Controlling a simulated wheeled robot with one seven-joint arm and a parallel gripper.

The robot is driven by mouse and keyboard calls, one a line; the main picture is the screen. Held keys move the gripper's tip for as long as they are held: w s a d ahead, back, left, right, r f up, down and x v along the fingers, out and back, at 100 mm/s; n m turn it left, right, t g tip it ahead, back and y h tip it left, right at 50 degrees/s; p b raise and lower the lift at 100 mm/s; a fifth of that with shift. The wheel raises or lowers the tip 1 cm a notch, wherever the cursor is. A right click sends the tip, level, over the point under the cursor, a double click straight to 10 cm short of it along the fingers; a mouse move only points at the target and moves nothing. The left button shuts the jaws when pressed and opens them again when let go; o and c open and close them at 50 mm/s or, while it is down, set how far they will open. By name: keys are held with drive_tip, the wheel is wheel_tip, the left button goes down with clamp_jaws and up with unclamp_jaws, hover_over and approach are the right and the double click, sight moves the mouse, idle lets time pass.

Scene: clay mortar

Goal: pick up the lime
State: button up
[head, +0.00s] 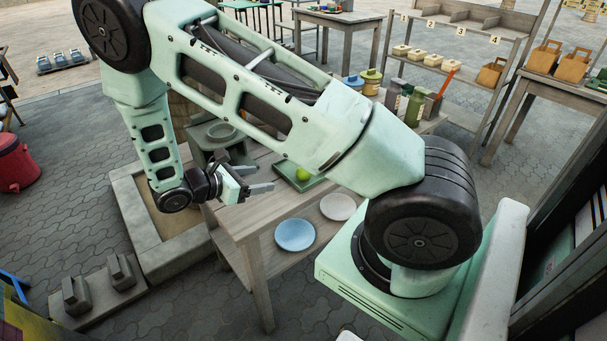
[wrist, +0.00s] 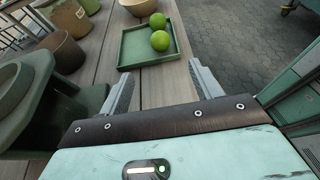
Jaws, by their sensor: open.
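Two green limes lie on a square green tray with a raised rim (wrist: 127,52) in the wrist view. The nearer lime (wrist: 160,41) and the farther lime (wrist: 157,21) sit close together. In the head view one lime (head: 303,174) shows on the tray (head: 316,184); my arm hides part of the tray and the other lime cannot be made out. My gripper (head: 262,178) is open and empty, to the left of the tray in the head view. In the wrist view its two fingers (wrist: 160,80) stand wide apart, short of the tray's near edge.
A pale bowl (wrist: 140,6) stands just beyond the tray. Brown and green pots (wrist: 60,50) stand on the left in the wrist view. A blue plate (head: 294,235) and a white plate (head: 338,206) lie below the wooden tabletop. Bare boards separate gripper and tray.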

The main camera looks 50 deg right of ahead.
sight(298, 173)
drive_tip(key=p+x, duration=0.3)
drive_tip(key=x, duration=1.2)
drive_tip(key=c, duration=1)
